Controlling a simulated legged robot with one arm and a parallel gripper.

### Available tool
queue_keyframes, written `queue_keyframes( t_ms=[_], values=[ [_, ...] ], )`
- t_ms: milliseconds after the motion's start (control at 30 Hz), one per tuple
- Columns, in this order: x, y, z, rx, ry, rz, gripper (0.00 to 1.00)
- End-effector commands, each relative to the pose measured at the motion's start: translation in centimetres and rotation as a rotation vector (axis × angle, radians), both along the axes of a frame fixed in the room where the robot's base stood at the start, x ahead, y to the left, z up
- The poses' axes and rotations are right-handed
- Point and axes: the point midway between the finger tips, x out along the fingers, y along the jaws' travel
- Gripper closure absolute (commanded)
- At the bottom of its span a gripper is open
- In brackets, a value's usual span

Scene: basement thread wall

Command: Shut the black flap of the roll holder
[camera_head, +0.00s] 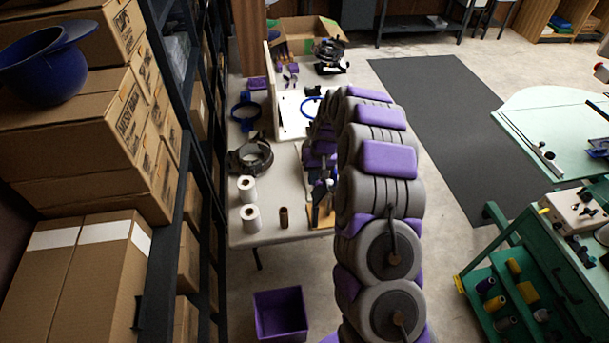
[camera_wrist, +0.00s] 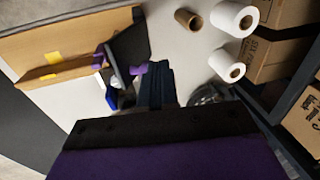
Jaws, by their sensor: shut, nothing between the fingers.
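The roll holder's light wooden part (camera_wrist: 75,42) is at the upper left in the wrist view. Its wood (camera_head: 325,216) also shows near the table's front edge in the head view, partly hidden by my arm. The black flap (camera_wrist: 130,46) is a dark flat panel at the wood's right side, seen at a slant. It looks raised, but its exact angle is unclear. My gripper (camera_wrist: 154,70) is shut and empty, its dark fingers pointing towards the flap and just beside it. I cannot tell whether they touch.
White rolls (camera_head: 249,217) and a brown roll (camera_head: 284,217) stand on the pale table (camera_head: 265,238), left of the holder. Black ring-shaped devices (camera_head: 251,157) lie behind them. A purple bin (camera_head: 280,314) sits on the floor. Shelving with cartons (camera_head: 75,265) closes off the left.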

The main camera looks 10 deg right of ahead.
Motion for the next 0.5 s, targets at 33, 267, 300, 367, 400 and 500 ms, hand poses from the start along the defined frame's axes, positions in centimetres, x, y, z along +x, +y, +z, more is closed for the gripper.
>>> queue_keyframes(
  t_ms=[33, 267, 300, 367, 400, 500],
  values=[
    [0.1, -0.6, -0.2, 0.047, -0.003, -0.008, 1.00],
    [0.2, -3.0, -0.9, 0.259, -0.007, -0.007, 1.00],
    [0.3, -3.4, -1.1, 0.293, -0.009, -0.007, 1.00],
    [0.2, -3.9, -1.4, 0.346, -0.005, -0.005, 1.00],
    [0.2, -4.3, -1.6, 0.378, -0.004, -0.005, 1.00],
    [0.1, -5.0, -1.8, 0.458, -0.003, -0.004, 1.00]
  ],
)
